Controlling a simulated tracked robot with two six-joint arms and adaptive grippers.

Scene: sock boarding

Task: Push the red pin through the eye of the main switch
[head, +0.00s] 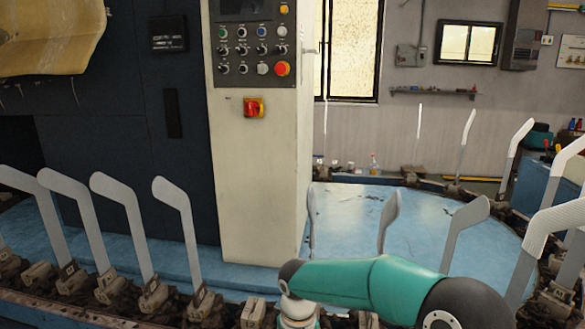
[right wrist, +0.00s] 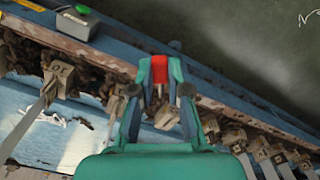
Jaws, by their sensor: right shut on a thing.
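The main switch (head: 254,107), a small red and yellow piece, sits on the pale front of the control cabinet in the head view, below the button panel. Its eye is too small to make out. In the right wrist view my right gripper (right wrist: 160,82) is shut on a red piece, the red pin (right wrist: 159,67), held between the fingertips. In the head view my right arm crosses the lower right, well below the switch, and its fingers are out of the picture. My left gripper is in neither view.
The button panel (head: 253,45) is above the switch. Several grey sock boards (head: 179,215) stand along the curved rail in front of the cabinet. A grey box with a green button (right wrist: 77,19) is at upper left in the right wrist view. Space directly before the switch looks clear.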

